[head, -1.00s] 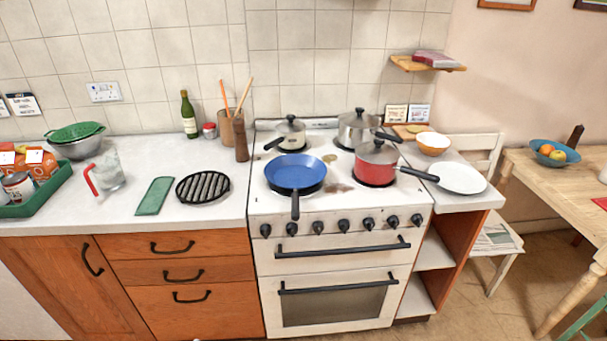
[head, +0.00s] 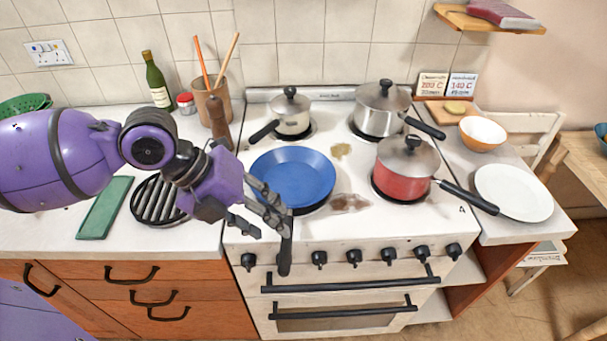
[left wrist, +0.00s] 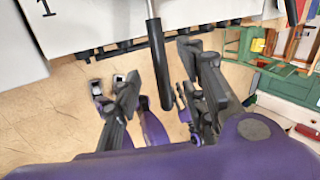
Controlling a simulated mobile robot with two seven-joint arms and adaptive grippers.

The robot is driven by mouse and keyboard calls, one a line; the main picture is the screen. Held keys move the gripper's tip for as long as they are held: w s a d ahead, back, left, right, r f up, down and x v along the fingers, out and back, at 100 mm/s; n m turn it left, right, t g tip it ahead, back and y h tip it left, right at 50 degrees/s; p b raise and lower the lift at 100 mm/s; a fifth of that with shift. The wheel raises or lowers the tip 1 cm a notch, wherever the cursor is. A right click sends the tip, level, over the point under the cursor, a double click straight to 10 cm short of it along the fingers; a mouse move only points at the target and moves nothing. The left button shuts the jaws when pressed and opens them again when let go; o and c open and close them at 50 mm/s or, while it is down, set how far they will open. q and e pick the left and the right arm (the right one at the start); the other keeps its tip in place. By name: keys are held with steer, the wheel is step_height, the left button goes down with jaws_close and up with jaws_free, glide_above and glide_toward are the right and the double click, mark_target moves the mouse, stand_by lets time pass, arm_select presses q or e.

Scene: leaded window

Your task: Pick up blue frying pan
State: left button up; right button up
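The blue frying pan (head: 293,174) sits on the front left burner of the white stove in the head view. Its dark handle (head: 285,258) points toward the stove's front edge, partly covered by my left gripper. My left gripper (head: 268,217) is at the handle, coming in from the left. In the left wrist view the handle (left wrist: 157,50) runs down between the parted fingers of the gripper, with gaps visible on both sides. The fingers are open and do not appear closed on it. My right gripper is not in view.
A red saucepan (head: 405,172) stands right of the pan, its handle pointing right. Steel pots (head: 381,112) and (head: 290,114) stand on the back burners. Knobs (head: 353,257) line the stove front below the handle. A black grill trivet (head: 157,203) lies left, partly behind my arm.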

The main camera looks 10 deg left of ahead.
mark_target(283, 240)
arm_select(q)
steer(key=shift+s+d+f, duration=0.15)
steer(key=shift+s, duration=0.25)
steer(key=shift+s+d+f, duration=0.1)
steer(key=shift+s+d, duration=0.05)
steer(key=shift+s, duration=0.2)
steer(key=shift+w+d+f, duration=0.25)
steer(key=shift+d+f, duration=0.05)
steer(key=shift+f, duration=0.2)
steer(key=x, duration=0.5)
steer(key=shift+w+f, duration=0.1)
steer(key=shift+w, duration=0.15)
steer(key=shift+w+d+f, duration=0.1)
steer(key=shift+f, duration=0.1)
steer(key=shift+c, duration=0.9)
jaws_close()
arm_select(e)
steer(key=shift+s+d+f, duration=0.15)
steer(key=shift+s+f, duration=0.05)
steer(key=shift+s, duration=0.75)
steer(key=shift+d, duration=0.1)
